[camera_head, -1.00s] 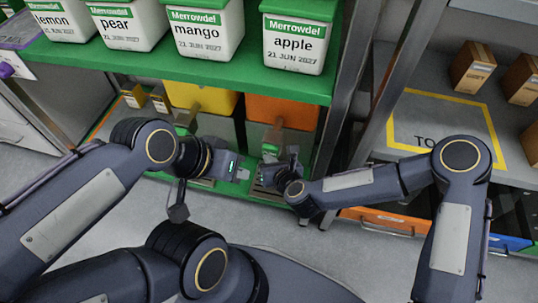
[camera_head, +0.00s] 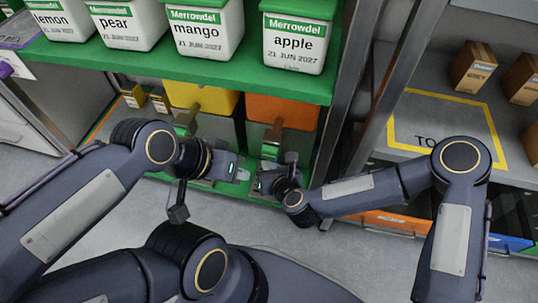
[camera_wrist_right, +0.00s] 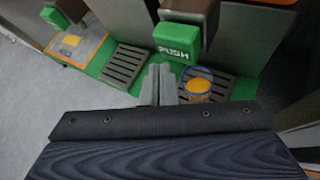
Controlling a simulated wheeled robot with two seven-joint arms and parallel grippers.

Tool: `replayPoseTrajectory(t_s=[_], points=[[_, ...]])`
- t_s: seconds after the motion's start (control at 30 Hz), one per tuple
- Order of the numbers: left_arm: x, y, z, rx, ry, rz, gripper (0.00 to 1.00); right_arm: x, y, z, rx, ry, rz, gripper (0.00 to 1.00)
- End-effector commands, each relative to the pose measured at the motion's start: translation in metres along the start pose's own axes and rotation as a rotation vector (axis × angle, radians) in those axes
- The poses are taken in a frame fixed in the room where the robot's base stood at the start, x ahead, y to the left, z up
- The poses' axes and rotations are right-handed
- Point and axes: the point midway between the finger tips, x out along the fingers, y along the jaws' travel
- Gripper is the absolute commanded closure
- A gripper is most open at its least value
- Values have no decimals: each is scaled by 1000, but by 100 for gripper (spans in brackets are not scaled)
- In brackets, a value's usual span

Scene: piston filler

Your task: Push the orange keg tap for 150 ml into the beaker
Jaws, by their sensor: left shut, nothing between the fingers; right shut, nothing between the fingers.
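The orange keg (camera_head: 281,111) stands on the lower green shelf. Its tap (camera_head: 272,138) has a green pad marked PUSH, seen large in the right wrist view (camera_wrist_right: 178,42). The beaker (camera_wrist_right: 198,84), with a blue rim and orange-yellow contents, stands on a drip grate below and slightly right of the pad; its fill level cannot be read. My right gripper (camera_wrist_right: 159,84) is shut and empty, in front of the tap and left of the beaker in that view, apart from the pad. My left gripper (camera_head: 242,174) is shut and empty, left of the right one.
A yellow keg (camera_head: 203,96) stands left of the orange one. An empty drip grate (camera_wrist_right: 125,66) lies to the left. The upper shelf (camera_head: 190,70) overhangs the kegs and carries labelled tubs. A metal post (camera_head: 345,100) stands right of the orange keg.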

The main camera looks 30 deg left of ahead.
Motion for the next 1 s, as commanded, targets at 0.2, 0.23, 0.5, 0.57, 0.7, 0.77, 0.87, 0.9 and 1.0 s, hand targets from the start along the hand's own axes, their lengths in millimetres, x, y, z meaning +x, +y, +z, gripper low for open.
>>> replayPoseTrajectory(t_s=[0.2,0.23,0.5,0.57,0.7,0.77,0.87,0.9,1.0], points=[[4,-2,2,0,0,0,100,-14,11,-12,-1,3,5,100],[4,-2,2,0,0,0,100,-16,13,-13,0,2,4,100],[7,-3,4,0,0,0,100,-32,24,-24,0,2,2,100],[7,-3,4,0,0,0,100,-34,25,-25,0,2,2,100],[7,-3,4,0,0,0,100,-34,25,-25,0,1,2,100],[7,-3,4,0,0,0,100,-34,25,-25,0,1,2,100],[7,-3,4,0,0,0,100,-34,25,-25,0,1,2,100],[7,-3,4,0,0,0,100,-34,25,-25,0,1,2,100],[7,-3,4,0,0,0,100,-34,25,-25,0,1,1,100]])
